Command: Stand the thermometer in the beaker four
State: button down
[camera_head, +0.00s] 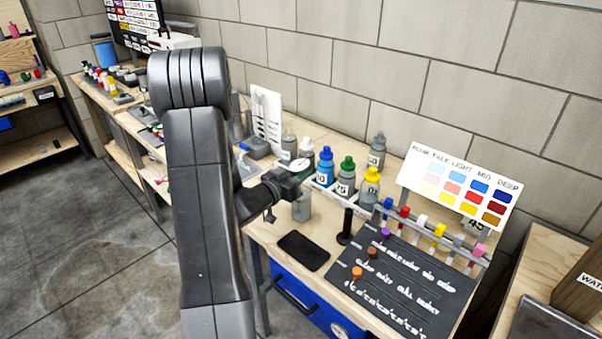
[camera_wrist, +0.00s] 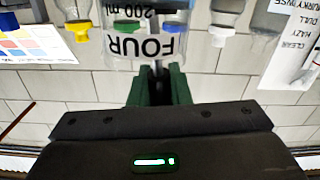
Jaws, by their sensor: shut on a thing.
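Beaker four (camera_wrist: 150,45), clear with "FOUR" and "200 ml" lettering, fills the top middle of the upside-down wrist view. In the head view the beaker (camera_head: 302,208) stands on the bench just below my gripper (camera_head: 297,190). My gripper's green fingers (camera_wrist: 159,85) are shut on a thin grey stem (camera_wrist: 158,70), which looks like the thermometer's. A round white dial (camera_head: 299,165), apparently the thermometer's, shows just above the gripper in the head view. The stem's lower end is hidden; I cannot tell whether it is inside the beaker or in front of it.
Several dropper bottles, including blue (camera_head: 325,167), green-capped (camera_head: 346,175) and yellow (camera_head: 370,187) ones, stand behind the beaker.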

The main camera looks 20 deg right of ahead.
jog(key=c, duration=1.3)
grip_release()
jog(key=b+v, duration=0.1)
jog(key=v, duration=1.2)
jog(key=shift+s+a+b, duration=0.1)
jog(key=shift+a+b, duration=0.2)
jog(key=shift+a, duration=0.1)
